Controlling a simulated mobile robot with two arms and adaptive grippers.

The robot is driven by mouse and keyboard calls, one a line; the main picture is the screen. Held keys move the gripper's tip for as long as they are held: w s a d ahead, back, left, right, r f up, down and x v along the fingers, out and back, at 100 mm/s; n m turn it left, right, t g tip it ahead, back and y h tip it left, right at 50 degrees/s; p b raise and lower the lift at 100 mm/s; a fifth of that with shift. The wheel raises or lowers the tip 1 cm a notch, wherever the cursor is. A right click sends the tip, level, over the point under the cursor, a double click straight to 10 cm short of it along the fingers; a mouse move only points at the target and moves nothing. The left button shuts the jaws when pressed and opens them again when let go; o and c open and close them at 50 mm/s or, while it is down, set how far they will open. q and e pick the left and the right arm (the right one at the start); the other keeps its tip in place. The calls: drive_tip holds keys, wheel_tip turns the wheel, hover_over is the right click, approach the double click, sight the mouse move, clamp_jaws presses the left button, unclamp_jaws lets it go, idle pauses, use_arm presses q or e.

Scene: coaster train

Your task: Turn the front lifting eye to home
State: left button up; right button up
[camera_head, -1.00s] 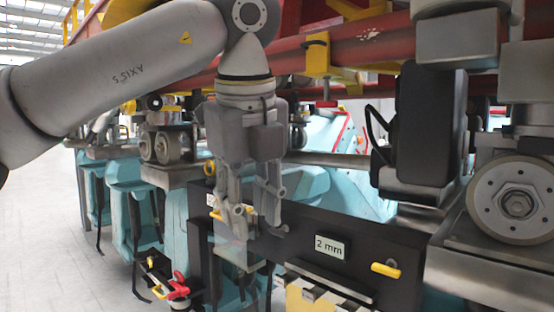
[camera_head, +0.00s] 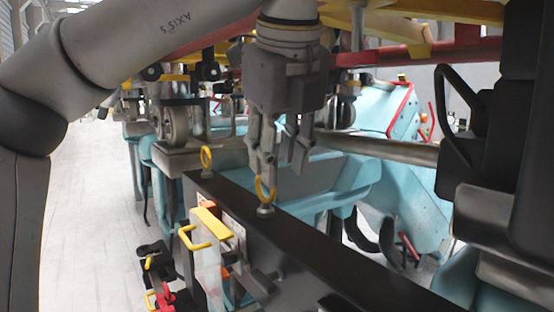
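Two yellow lifting eyes stand on top of a long black beam (camera_head: 330,262). The nearer eye (camera_head: 265,191) is an upright ring on a round metal base. The farther eye (camera_head: 206,157) is near the beam's far end. I cannot tell for certain which is the front one. My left gripper (camera_head: 282,168) points down over the beam beside the nearer eye. Its fingers are apart, and one fingertip is close to or overlaps the top of that ring. I cannot tell whether they touch. My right gripper is not in view.
A yellow handle (camera_head: 195,238) sticks out on the beam's left side, above a red and black fitting (camera_head: 162,290). Teal car bodies (camera_head: 400,205) and a metal tube (camera_head: 380,147) lie behind. Dark train parts block the right. Grey floor (camera_head: 95,200) is clear at left.

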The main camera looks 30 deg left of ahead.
use_arm(q)
drive_tip(key=shift+w+a+f+p, duration=0.8)
drive_tip(key=shift+w+a, duration=0.65)
drive_tip(key=shift+w, duration=0.15)
drive_tip(key=shift+w+a+f+p, duration=0.65)
drive_tip(key=shift+w+a+p, duration=0.15)
drive_tip(key=shift+w+a, duration=0.7)
drive_tip(key=shift+w+a+f+p, duration=0.8)
drive_tip(key=shift+w+a, duration=0.55)
drive_tip(key=shift+w, duration=0.35)
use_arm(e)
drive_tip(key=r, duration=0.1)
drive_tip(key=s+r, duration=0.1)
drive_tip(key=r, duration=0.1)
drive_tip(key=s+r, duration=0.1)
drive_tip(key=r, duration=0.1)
use_arm(q)
drive_tip(key=shift+c, duration=0.6)
clamp_jaws()
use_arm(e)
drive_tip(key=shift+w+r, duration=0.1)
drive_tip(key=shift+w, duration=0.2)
